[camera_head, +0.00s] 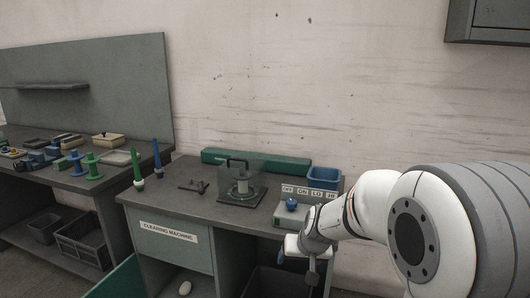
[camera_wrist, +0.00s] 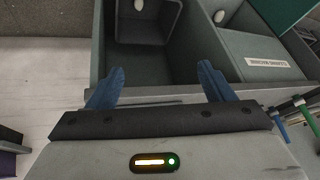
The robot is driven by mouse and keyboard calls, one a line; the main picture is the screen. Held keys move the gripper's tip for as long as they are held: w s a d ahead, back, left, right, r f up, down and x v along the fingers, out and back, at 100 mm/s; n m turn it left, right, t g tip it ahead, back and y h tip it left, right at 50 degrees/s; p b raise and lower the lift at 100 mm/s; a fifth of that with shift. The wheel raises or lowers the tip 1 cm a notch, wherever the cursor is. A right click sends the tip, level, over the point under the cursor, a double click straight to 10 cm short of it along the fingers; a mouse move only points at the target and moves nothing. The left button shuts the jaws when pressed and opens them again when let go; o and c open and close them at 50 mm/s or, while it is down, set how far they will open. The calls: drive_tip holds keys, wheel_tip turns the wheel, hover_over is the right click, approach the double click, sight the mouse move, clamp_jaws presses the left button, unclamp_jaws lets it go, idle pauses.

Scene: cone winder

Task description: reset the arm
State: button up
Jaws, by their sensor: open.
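My white arm reaches in from the right in the head view, with its wrist at the front right of the grey cleaning machine table (camera_head: 165,210). My gripper (camera_wrist: 160,85) shows in the wrist view with its two blue fingers spread wide and nothing between them. It hangs over the front edge of the grey bench and its open compartment. In the head view the fingers are small and partly hidden by the wrist.
A clear-covered device (camera_head: 242,184), a blue bin (camera_head: 324,177) and a control box with a blue knob (camera_head: 291,205) stand on the table near my arm. A green bottle (camera_head: 138,172) and blue bottle (camera_head: 157,158) stand left. Another bench (camera_head: 75,183) holds several spools.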

drive_tip(key=s+d+r+g+p, duration=0.1)
drive_tip(key=s+d+r+p, duration=0.1)
drive_tip(key=s+r, duration=0.3)
drive_tip(key=s+d+r+g+h+p, duration=0.1)
drive_tip(key=s+r+p, duration=0.3)
drive_tip(key=s, duration=0.7)
drive_tip(key=s+d+r+p, duration=0.3)
drive_tip(key=s+r, duration=0.4)
drive_tip(key=s, duration=0.1)
drive_tip(key=shift+s+g+h+p, duration=0.35)
drive_tip(key=shift+s+g+h, duration=0.05)
